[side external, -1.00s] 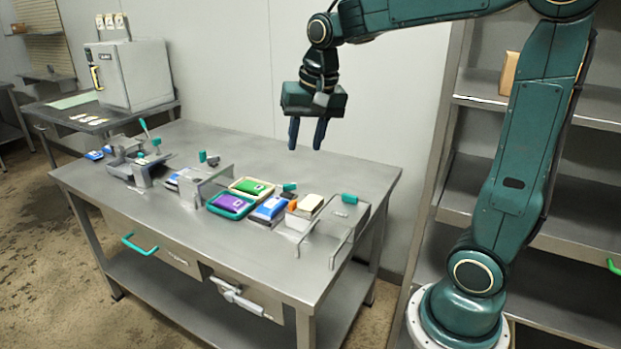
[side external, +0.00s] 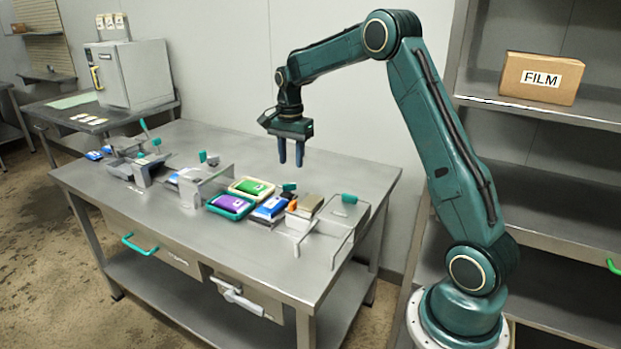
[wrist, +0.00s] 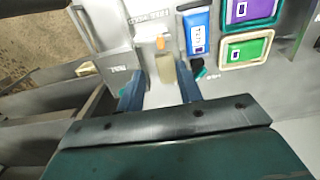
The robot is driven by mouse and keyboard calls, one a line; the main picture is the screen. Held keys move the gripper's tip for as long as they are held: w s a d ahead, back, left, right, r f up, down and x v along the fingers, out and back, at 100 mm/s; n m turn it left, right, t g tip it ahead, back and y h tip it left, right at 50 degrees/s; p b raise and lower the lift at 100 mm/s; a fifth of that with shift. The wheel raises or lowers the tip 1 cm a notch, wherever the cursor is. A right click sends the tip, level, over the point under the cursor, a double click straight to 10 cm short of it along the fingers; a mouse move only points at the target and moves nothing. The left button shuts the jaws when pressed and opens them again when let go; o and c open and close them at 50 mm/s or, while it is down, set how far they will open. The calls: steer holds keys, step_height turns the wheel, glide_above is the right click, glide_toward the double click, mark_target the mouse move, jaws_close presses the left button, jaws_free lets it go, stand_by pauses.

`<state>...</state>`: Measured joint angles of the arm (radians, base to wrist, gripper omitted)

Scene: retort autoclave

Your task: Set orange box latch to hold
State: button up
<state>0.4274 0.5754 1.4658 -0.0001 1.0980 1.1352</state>
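A small orange part (side external: 291,205) sits on the workbench beside a tan block (side external: 310,203). In the wrist view the orange part (wrist: 160,43) lies just above the tan block (wrist: 166,72). I cannot tell which piece is the latch or how it is set. My gripper (side external: 291,154) hangs above the bench, pointing down, with its two blue fingers apart and nothing between them. In the wrist view my gripper (wrist: 160,90) has the tan block showing between its fingers, below them. A teal handle (side external: 289,187) stands near the orange part.
Left of the orange part are a blue pouch (side external: 270,207), a purple pouch in a teal tray (side external: 212,209) and a green pouch in a cream tray (side external: 233,190). A metal fixture with a teal knob (side external: 349,199) stands right. The bench's back right is clear.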

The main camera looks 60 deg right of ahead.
mark_target(293, 202)
steer(key=shift+d+f, duration=0.1)
steer(key=shift+f, duration=0.15)
step_height(293, 202, down, 14)
steer(key=shift+r, duration=0.25)
stand_by(0.6)
jaws_close()
